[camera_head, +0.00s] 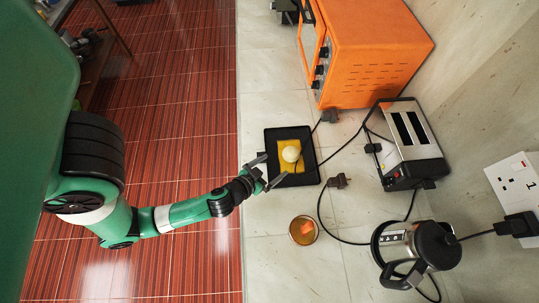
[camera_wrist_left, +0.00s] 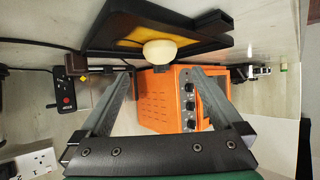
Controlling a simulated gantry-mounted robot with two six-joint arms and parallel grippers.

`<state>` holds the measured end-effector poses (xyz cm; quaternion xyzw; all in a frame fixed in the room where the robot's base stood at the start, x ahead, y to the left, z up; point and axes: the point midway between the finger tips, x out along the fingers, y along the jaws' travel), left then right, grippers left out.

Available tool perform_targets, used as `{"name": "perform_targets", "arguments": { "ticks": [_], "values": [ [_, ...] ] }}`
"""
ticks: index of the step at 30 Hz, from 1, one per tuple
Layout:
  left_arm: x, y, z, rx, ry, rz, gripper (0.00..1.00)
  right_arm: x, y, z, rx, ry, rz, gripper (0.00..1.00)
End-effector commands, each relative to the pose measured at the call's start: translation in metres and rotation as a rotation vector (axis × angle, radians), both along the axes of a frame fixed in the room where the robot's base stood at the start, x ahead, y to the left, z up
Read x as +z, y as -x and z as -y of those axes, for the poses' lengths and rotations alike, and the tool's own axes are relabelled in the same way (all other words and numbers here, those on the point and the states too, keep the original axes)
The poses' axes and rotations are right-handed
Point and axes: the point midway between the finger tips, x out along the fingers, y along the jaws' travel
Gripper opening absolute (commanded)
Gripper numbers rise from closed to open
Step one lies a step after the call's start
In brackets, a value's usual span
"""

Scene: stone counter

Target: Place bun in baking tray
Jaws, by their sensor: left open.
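A black baking tray (camera_head: 311,160) lies on the counter with a yellow sheet (camera_head: 283,165) in its middle. A round pale bun (camera_head: 290,154) rests on the yellow sheet, inside the tray's outline. My left gripper (camera_head: 272,170) is open and empty at the tray's near-left corner, with its fingers apart and the bun just beyond them. No right gripper shows.
An orange oven (camera_head: 370,50) stands beyond the tray, with a toaster (camera_head: 413,150) to the right. A glass dish (camera_head: 303,230) with an orange piece and a kettle (camera_head: 400,245) stand below. Black cables and a plug (camera_head: 338,181) lie close to the tray.

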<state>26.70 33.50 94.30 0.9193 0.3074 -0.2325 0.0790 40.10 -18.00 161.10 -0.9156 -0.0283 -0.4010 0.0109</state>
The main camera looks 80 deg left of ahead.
Motion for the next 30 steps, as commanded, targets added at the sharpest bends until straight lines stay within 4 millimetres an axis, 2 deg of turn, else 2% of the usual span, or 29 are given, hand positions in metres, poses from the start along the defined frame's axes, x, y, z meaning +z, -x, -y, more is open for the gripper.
{"name": "perform_targets", "arguments": {
  "ticks": [4, 16, 18, 20, 23, 24, 26, 27, 29, 30],
  "values": [
    [0.006, 0.009, 0.007, -0.001, 0.0, 0.0, 1.0, -0.002, 0.0, 0.0, 0.0, 0.0, 0.0, 0.88],
    [0.008, 0.009, 0.007, 0.0, -0.001, 0.003, 1.0, -0.002, 0.0, 0.0, 0.0, 0.0, 0.0, 0.88],
    [0.014, -0.001, 0.008, -0.005, 0.0, 0.022, 1.0, -0.002, 0.0, 0.0, 0.0, 0.0, 0.0, 0.88],
    [0.03, -0.022, 0.009, -0.017, -0.002, 0.064, 1.0, -0.002, 0.0, 0.0, 0.0, 0.0, 0.0, 0.88],
    [0.082, -0.081, 0.015, -0.063, -0.005, 0.19, 1.0, -0.002, 0.0, 0.0, 0.0, 0.0, 0.0, 0.88],
    [0.114, -0.11, 0.02, -0.09, -0.01, 0.258, 1.0, -0.002, 0.0, 0.0, 0.0, 0.0, 0.0, 0.88],
    [0.171, -0.15, 0.03, -0.141, -0.019, 0.368, 1.0, -0.002, 0.0, 0.0, 0.0, 0.0, 0.0, 0.88],
    [0.212, -0.173, 0.038, -0.18, -0.029, 0.444, 1.0, -0.002, 0.0, 0.0, 0.0, 0.0, 0.0, 0.88],
    [0.278, -0.199, 0.052, -0.24, -0.048, 0.56, 1.0, -0.002, 0.0, 0.0, 0.0, 0.0, 0.0, 0.88],
    [0.323, -0.21, 0.062, -0.281, -0.068, 0.639, 1.0, -0.002, 0.0, 0.0, 0.0, 0.0, 0.0, 0.88]
  ]
}}
